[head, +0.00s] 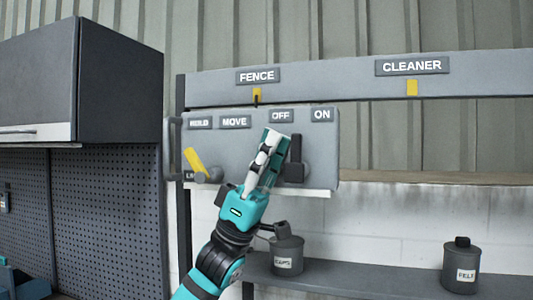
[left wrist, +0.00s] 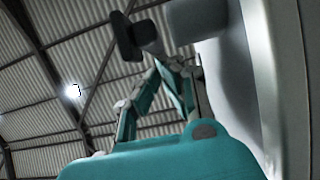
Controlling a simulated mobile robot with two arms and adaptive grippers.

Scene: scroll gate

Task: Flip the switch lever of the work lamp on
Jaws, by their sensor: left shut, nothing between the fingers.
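A grey switch panel (head: 225,150) carries a dark lever (head: 296,150) below the OFF label (head: 281,116) and the ON label (head: 322,115). The dark lever points nearly straight up from its round base, between the two labels. My left gripper (head: 273,140) is shut and empty, tilted up in front of the panel just left of the dark lever. Whether it touches the lever cannot be told. In the left wrist view, the gripper's fingers (left wrist: 158,90) reach upward, and a dark knobbed part (left wrist: 128,38) shows beyond them. My right gripper is not in view.
A yellow lever (head: 194,160) sits at the panel's left, under the MOVE label (head: 234,122) and another label. A shelf (head: 350,284) below holds two dark canisters (head: 287,256) (head: 461,266). A dark cabinet (head: 90,80) juts out at left. The space right of the panel is clear.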

